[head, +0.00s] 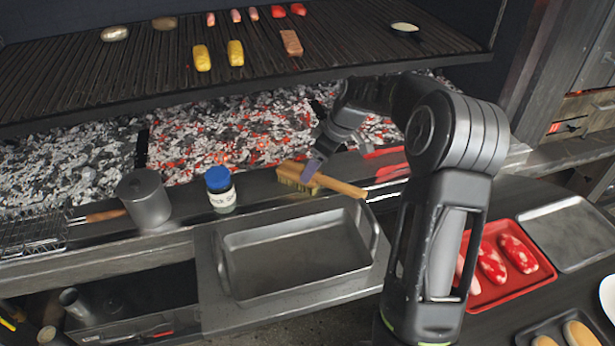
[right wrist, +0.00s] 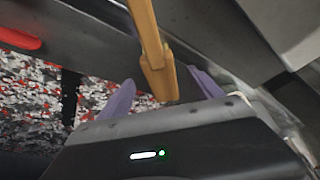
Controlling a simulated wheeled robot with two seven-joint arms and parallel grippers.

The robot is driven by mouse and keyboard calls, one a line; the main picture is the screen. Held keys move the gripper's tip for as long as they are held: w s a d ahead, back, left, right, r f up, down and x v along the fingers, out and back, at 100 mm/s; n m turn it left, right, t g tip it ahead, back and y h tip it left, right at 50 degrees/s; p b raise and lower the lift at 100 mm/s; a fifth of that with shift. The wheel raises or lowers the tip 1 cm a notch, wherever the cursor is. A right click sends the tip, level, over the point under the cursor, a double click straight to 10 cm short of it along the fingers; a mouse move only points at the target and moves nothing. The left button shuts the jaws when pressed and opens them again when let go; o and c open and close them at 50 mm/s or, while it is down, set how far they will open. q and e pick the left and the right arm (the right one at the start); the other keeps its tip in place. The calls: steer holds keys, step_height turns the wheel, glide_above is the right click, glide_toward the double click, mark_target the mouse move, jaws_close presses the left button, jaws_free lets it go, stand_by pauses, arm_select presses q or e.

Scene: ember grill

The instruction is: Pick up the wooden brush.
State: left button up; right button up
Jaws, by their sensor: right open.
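The wooden brush (head: 340,186) lies on the ledge in front of the coals, its bristle head to the left and its handle pointing right toward the metal tray. My right gripper (head: 313,172) is at the brush near its head, with a purple finger in front of it. In the right wrist view the brush (right wrist: 148,40) reaches down between the two spread purple fingers of my right gripper (right wrist: 160,95). The fingers are open with gaps beside the wood; whether either one touches it I cannot tell. My left gripper is not in view.
A blue-capped jar (head: 220,190) and a metal pot (head: 145,200) stand left of the brush on the ledge. An empty metal tray (head: 295,285) is below. Glowing coals (head: 230,135) lie behind, under the grill grate (head: 140,80). A red tray (head: 545,272) with meat is at right.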

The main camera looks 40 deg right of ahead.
mark_target(290, 172)
steer(key=shift+w+a+f, duration=0.1)
steer(key=shift+w+f, duration=0.05)
steer(key=shift+f, duration=0.2)
steer(key=shift+w+a+f+p, duration=0.1)
steer(key=shift+w+f+p, duration=0.1)
steer(key=shift+f+p, duration=0.15)
steer(key=p+x, duration=0.1)
steer(key=x, duration=0.2)
steer(key=shift+w+f, duration=0.2)
steer(key=shift+f, duration=0.05)
steer(key=shift+w+f, duration=0.15)
steer(key=shift+f, duration=0.2)
steer(key=shift+a, duration=0.1)
steer(key=shift+c, duration=0.5)
jaws_close()
